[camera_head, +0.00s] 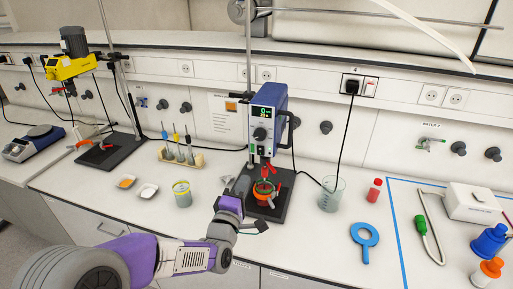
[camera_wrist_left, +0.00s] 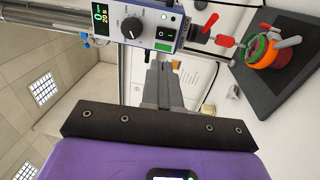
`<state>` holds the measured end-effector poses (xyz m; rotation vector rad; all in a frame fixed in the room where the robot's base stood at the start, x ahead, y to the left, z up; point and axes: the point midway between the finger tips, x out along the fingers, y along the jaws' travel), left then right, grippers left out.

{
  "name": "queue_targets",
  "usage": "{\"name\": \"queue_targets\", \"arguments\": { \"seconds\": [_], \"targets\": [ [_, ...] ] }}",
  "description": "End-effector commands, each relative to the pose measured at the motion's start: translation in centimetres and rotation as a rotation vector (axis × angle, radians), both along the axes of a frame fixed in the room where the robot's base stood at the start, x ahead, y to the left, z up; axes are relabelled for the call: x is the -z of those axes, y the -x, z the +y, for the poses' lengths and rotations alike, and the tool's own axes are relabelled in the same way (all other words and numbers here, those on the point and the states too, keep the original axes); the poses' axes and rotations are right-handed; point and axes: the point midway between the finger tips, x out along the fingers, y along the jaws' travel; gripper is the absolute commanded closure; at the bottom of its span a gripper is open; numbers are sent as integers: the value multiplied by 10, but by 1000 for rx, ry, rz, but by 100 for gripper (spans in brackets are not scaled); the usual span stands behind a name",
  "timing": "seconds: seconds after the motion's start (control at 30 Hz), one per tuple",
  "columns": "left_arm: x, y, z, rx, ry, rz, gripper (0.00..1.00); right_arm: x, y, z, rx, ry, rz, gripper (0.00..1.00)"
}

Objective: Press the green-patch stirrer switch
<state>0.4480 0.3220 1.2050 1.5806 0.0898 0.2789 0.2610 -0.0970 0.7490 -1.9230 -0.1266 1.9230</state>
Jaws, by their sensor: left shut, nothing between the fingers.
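The blue overhead stirrer (camera_head: 268,112) stands on a dark base with a lit display and a round knob. In the left wrist view its front (camera_wrist_left: 133,27) fills the top, turned sideways. My left gripper (camera_head: 242,182) is shut and empty, below and left of the stirrer head in the head view. Its fingers (camera_wrist_left: 163,72) point toward the panel in the wrist view, close to the rocker in the picture; I cannot tell whether they touch. My right gripper is not in view.
Under the stirrer stands an orange-ringed vessel (camera_head: 263,190) with red clamps. A glass beaker (camera_head: 331,194) and a red-capped bottle (camera_head: 374,190) are to the right. The bench front edge is close to my arm.

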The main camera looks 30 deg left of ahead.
Motion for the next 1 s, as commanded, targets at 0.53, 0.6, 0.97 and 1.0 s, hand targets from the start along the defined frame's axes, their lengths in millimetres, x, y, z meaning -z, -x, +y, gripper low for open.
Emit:
{"name": "queue_targets", "arguments": {
  "seconds": [0.53,0.6,0.97,1.0],
  "targets": [
    [-6,-31,6,-1,8,-1,100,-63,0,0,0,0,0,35],
    [-8,-44,10,-1,7,-1,100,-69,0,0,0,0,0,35],
    [-15,-102,23,-1,6,-1,100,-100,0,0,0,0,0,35],
    [-16,-106,24,-1,6,-1,100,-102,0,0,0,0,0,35]
  ]
}}
